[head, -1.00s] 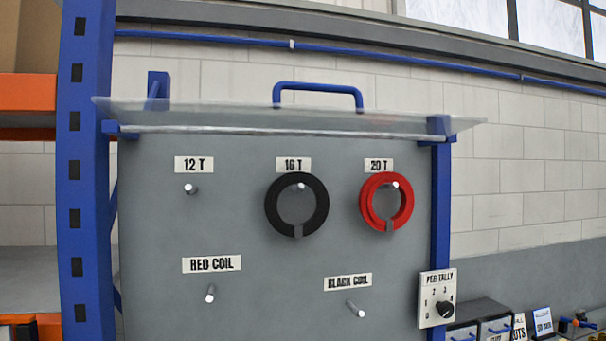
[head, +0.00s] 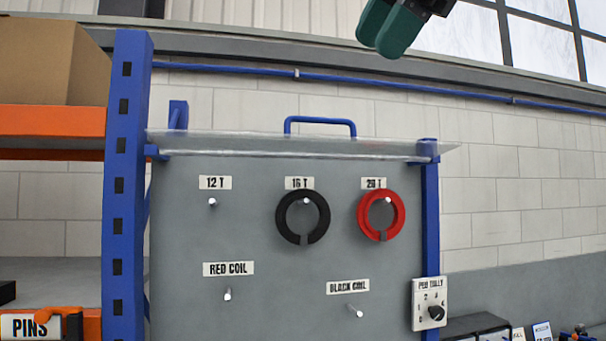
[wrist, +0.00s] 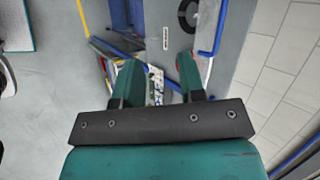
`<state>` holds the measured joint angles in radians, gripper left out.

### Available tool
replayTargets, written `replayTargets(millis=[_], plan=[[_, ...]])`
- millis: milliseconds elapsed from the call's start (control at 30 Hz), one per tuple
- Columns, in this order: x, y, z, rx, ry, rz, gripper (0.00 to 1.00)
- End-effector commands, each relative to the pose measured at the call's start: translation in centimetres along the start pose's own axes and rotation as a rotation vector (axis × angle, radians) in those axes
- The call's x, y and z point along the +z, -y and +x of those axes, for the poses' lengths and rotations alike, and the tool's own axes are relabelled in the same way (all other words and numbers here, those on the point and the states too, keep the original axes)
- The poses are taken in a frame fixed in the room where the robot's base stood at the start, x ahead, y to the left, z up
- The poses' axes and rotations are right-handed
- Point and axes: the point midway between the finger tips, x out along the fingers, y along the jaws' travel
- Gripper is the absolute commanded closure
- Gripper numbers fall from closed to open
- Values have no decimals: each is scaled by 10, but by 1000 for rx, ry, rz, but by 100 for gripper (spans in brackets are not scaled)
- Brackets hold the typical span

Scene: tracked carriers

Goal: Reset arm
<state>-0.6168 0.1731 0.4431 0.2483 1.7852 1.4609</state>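My gripper (head: 392,28) shows at the top of the head view, dark green, raised above the peg board and away from it. In the wrist view my gripper (wrist: 158,72) has its two green fingers well apart, with nothing held between them. The black coil (head: 281,215) hangs on the peg under the 16 T label. The red coil (head: 365,220) hangs on the peg under the 20 T label. The pegs under 12 T, RED COIL and BLACK COIL are bare.
The grey peg board (head: 255,240) has a clear cover (head: 300,147) with a blue handle (head: 320,121) above it. A blue and orange rack (head: 128,190) stands at left. A PEG TALLY dial (head: 429,304) and small bins (head: 475,327) are at lower right.

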Motion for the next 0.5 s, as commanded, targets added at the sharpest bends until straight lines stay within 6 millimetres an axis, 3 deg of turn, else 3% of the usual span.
replayTargets(millis=[333,500], plan=[[-32,-39,85,112,-80,-306,63],[-58,-95,160,220,-79,-587,63]])
